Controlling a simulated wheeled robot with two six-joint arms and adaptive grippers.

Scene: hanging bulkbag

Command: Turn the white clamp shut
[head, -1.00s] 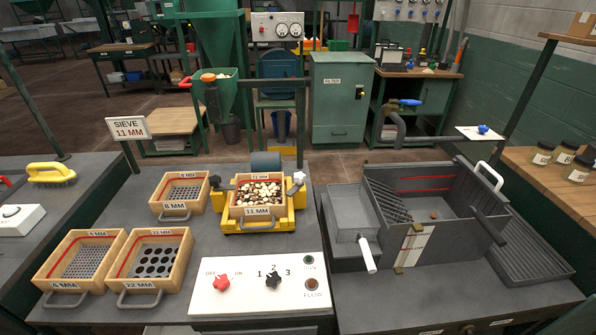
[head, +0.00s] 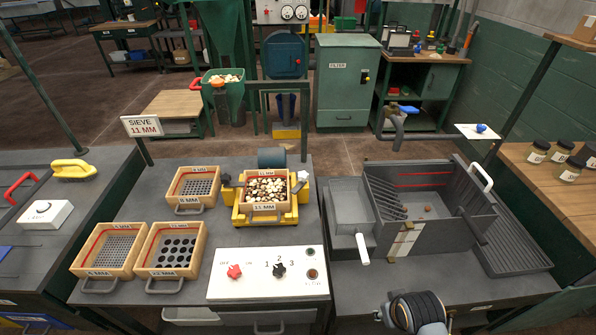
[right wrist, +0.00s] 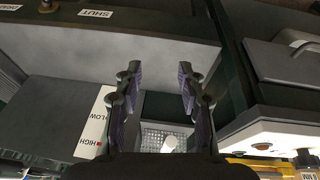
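The white clamp (head: 302,176) is at the right side of the yellow sieve shaker (head: 240,216), beside the wooden 11 MM sieve (head: 281,206) full of dark and pale pieces. Its exact angle is too small to tell. A dark clamp (head: 228,181) is on the left side. My right arm shows at the bottom right of the head view, well in front of and apart from the shaker; its fingers do not show clearly there. In the right wrist view my right gripper (right wrist: 158,88) is open, with nothing between its fingers. My left gripper is in no view.
A panel (head: 268,274) with red and black knobs lies in front of the shaker. Spare sieves (head: 108,250) stand to its left. A grey box (head: 425,233) with a white handle stands right. A sign post rises behind left. Bench tops between are partly clear.

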